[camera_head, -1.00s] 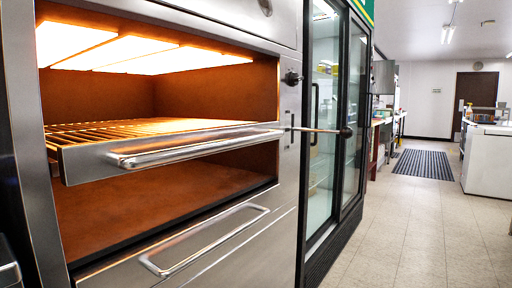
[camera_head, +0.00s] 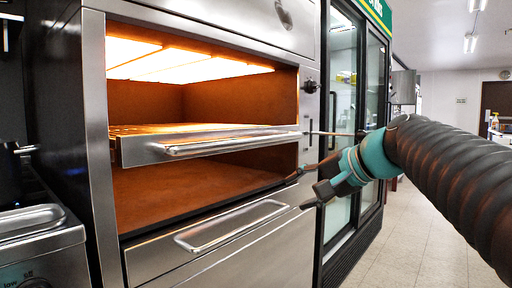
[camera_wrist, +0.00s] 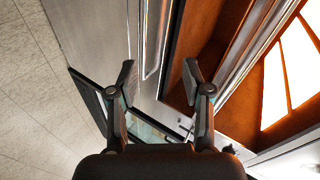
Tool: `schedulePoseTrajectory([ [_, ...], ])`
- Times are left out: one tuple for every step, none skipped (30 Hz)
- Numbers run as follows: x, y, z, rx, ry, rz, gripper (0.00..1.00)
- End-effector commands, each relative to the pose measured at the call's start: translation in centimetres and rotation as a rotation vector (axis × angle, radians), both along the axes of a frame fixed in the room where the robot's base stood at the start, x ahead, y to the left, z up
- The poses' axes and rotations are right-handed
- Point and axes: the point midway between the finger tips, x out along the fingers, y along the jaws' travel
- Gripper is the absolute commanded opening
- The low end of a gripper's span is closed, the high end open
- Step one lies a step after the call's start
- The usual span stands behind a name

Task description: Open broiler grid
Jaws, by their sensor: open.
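The broiler grid (camera_head: 155,154) has a steel front bar with a long handle (camera_head: 225,144). It sits in the upper part of the lit orange broiler cavity, its front near the opening. A thin rod extends from its right end to a dark knob, partly behind my arm. My gripper (camera_head: 300,191) is open and empty, to the right of and lower than the grid handle, in front of the broiler's right side. In the wrist view, my gripper's fingers (camera_wrist: 158,82) are spread with nothing between them, and the grid's front bar (camera_wrist: 245,50) runs diagonally to their right.
A lower drawer with a handle (camera_head: 232,225) is beneath the cavity. A glass-door fridge (camera_head: 343,90) stands right of the broiler. A steel counter appliance (camera_head: 40,240) is at the left. Tiled floor (camera_head: 405,235) is open at the right.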

Motion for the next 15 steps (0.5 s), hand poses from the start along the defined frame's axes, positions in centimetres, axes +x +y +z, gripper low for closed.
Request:
schedulePoseTrajectory([
  [1.9,0.0,1.8,0.072,-0.012,-0.001,0.5],
  [2.7,0.2,3.0,0.115,-0.019,0.003,0.5],
  [3.6,0.3,4.4,0.168,-0.027,0.009,0.5],
  [4.3,0.3,5.5,0.203,-0.034,0.013,0.5],
  [4.8,0.4,6.4,0.235,-0.041,0.019,0.5],
  [5.4,0.4,7.5,0.273,-0.047,0.026,0.5],
  [5.7,0.4,8.2,0.297,-0.051,0.03,0.5],
  [6.0,0.4,8.8,0.317,-0.056,0.036,0.5],
  [6.3,0.4,9.5,0.341,-0.06,0.042,0.5],
  [6.5,0.4,9.8,0.355,-0.062,0.045,0.5],
  [6.6,0.4,10.2,0.365,-0.064,0.049,0.5],
  [6.8,0.5,10.4,0.375,-0.066,0.052,0.5],
  [6.9,0.6,10.6,0.38,-0.067,0.055,0.5],
  [7.0,0.7,10.7,0.383,-0.068,0.055,0.5],
  [7.2,0.9,10.7,0.385,-0.068,0.056,0.5],
])
